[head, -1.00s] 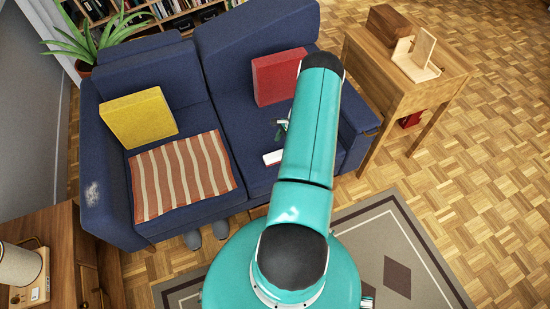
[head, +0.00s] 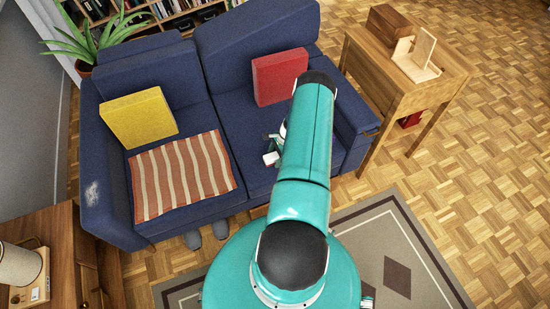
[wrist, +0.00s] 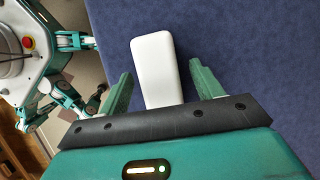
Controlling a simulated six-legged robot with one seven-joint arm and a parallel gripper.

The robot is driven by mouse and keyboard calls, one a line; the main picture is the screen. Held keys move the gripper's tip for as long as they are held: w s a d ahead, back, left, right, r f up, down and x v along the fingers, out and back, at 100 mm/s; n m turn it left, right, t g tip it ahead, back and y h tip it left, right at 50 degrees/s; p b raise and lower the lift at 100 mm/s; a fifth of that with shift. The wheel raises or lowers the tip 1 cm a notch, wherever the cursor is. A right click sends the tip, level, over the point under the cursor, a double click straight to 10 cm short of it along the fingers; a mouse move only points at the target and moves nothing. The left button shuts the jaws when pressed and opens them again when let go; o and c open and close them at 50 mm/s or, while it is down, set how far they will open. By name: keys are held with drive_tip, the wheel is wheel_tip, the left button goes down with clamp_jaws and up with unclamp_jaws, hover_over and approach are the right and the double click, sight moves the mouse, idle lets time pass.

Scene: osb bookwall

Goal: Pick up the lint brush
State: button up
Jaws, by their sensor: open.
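The lint brush (wrist: 156,62) shows in the wrist view as a white, rounded bar on the blue sofa seat. Its near end lies between the two fingers of my gripper (wrist: 160,85), and its far end reaches past the fingertips. The fingers stand open, one on each side, with a gap to the brush. In the head view a small white part of the brush (head: 271,158) shows beside my arm. The rest of it is hidden behind my arm and gripper.
The blue sofa (head: 240,120) holds a red cushion (head: 279,77), a yellow cushion (head: 138,117) and a striped blanket (head: 183,175). A wooden side table (head: 420,75) stands close to the sofa's right arm. A patterned rug (head: 375,225) lies in front.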

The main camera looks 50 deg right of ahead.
sight(272, 156)
drive_tip(key=shift+f, duration=0.25)
idle(0.4)
drive_tip(key=c, duration=1.2)
drive_tip(key=shift+o, duration=0.2)
drive_tip(key=shift+r, duration=0.15)
drive_tip(key=shift+r, duration=0.55)
wheel_tip(272, 156, up, 3)
drive_tip(key=shift+f, duration=0.1)
drive_tip(key=s+a+r, duration=0.9)
drive_tip(key=a, duration=0.1)
drive_tip(key=shift+a+r, duration=0.2)
drive_tip(key=shift+a, duration=0.05)
drive_tip(key=shift+s, duration=0.1)
